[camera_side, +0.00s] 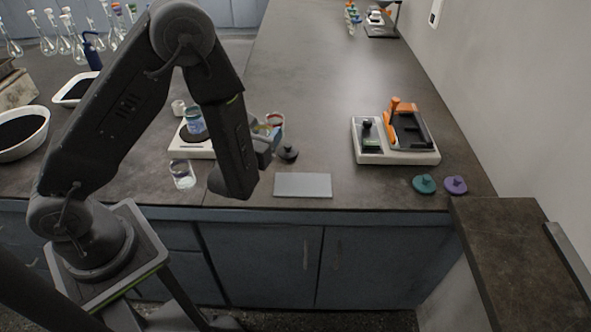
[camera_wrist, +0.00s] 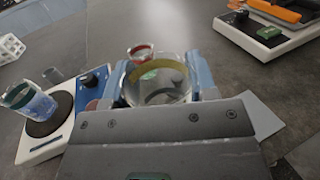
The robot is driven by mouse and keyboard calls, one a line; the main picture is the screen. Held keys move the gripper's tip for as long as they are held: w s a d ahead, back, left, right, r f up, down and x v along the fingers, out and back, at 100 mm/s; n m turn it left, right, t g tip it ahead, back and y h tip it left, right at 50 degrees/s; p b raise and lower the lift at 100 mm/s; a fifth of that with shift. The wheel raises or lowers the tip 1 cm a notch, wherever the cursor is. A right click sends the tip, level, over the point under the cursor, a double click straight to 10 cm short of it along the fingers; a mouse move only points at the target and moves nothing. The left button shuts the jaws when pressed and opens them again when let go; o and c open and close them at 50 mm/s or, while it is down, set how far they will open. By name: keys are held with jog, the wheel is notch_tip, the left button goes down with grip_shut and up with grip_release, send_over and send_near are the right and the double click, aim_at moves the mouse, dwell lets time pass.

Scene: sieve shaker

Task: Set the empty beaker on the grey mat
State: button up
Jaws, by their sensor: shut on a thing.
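My gripper (camera_wrist: 160,88) is shut on a clear glass beaker (camera_wrist: 158,72) with a yellow band, which looks empty in the wrist view. In the side view my gripper (camera_side: 266,137) is behind and left of the grey mat, and the arm partly hides the held beaker. The grey mat (camera_side: 303,185) lies bare and flat near the bench's front edge. Part of it shows in the wrist view (camera_wrist: 262,117), right of the gripper. I cannot tell whether the beaker touches the bench.
A red-banded beaker (camera_wrist: 140,50) stands just beyond the held one. A blue-filled beaker (camera_side: 195,124) sits on a stirrer plate. Another glass beaker (camera_side: 182,173) stands in front of it. A black knobbed lid (camera_side: 288,151) lies behind the mat. An orange-and-black device (camera_side: 395,140) stands right.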

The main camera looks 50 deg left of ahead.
jog(key=w+d+f, duration=0.1)
jog(key=d, duration=0.1)
jog(key=w+d+f, duration=0.1)
jog(key=d, duration=0.1)
jog(key=w+d+f, duration=0.1)
jog(key=d+f, duration=0.1)
jog(key=shift+d+f, duration=0.1)
jog(key=shift+d, duration=0.05)
jog(key=shift+d+f, duration=0.1)
jog(key=shift+f, duration=2)
jog(key=o, duration=1)
jog(key=shift+f, duration=0.1)
jog(key=shift+c, duration=0.2)
